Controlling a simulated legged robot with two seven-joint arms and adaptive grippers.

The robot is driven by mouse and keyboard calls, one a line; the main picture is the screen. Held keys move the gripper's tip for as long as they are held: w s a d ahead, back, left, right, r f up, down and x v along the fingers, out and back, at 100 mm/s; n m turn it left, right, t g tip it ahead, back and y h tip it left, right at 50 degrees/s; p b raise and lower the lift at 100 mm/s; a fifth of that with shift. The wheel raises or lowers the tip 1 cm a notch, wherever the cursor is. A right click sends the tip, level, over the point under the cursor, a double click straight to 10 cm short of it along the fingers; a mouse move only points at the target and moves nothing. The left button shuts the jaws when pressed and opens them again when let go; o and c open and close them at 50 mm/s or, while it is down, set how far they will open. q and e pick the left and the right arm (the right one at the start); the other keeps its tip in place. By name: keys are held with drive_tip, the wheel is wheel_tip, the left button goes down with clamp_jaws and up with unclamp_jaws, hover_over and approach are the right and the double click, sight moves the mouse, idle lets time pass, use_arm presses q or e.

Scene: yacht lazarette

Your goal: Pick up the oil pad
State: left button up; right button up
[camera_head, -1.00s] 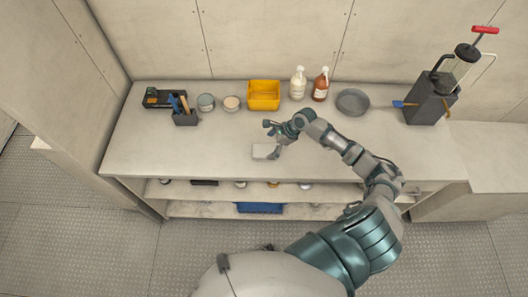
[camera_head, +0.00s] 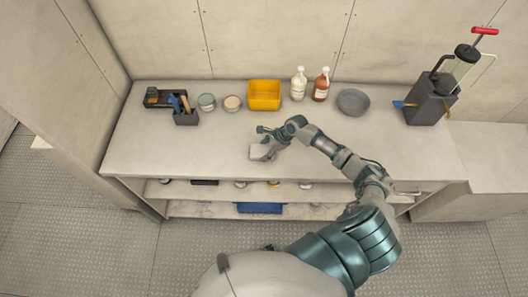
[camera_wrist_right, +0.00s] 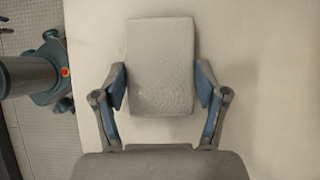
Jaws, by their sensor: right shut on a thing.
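The oil pad (camera_head: 259,153) is a pale grey, flat block near the front middle of the bench top. In the right wrist view the oil pad (camera_wrist_right: 160,62) sits upright in the picture between the two fingers, its face filling the upper middle. My right gripper (camera_head: 265,147) is at the pad, and in the wrist view my right gripper (camera_wrist_right: 160,88) has its blue finger pads against both sides of it, shut on it. Whether the pad still rests on the bench is hard to tell.
A yellow bin (camera_head: 264,95), two bottles (camera_head: 310,85), a grey round dish (camera_head: 353,102), two small tubs (camera_head: 219,103) and a dark tool holder (camera_head: 185,117) line the back. A dark pump unit (camera_head: 430,100) stands at the right. The bench front is clear.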

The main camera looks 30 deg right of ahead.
sight(262, 149)
drive_tip(key=shift+d+r, duration=0.2)
drive_tip(key=shift+d, duration=0.25)
drive_tip(key=shift+d+r, duration=0.2)
drive_tip(key=shift+r, duration=0.1)
drive_tip(key=shift+d+r, duration=0.2)
drive_tip(key=shift+r, duration=0.85)
drive_tip(key=s+d, duration=0.1)
drive_tip(key=s, duration=0.2)
drive_tip(key=s+d+r, duration=0.1)
drive_tip(key=s, duration=0.3)
drive_tip(key=s+d, duration=0.1)
drive_tip(key=s, duration=0.2)
drive_tip(key=shift+s+d+r, duration=0.15)
drive_tip(key=shift+s+d, duration=0.1)
drive_tip(key=shift+s, duration=0.15)
drive_tip(key=s+d, duration=0.2)
drive_tip(key=s, duration=0.1)
drive_tip(key=shift+r, duration=0.1)
drive_tip(key=shift+s+d+p, duration=0.3)
drive_tip(key=shift+d, duration=0.1)
use_arm(q)
drive_tip(key=shift+d+r, duration=0.4)
drive_tip(key=shift+d, duration=0.35)
use_arm(e)
drive_tip(key=shift+s+a+r, duration=0.1)
drive_tip(key=shift+a, duration=0.05)
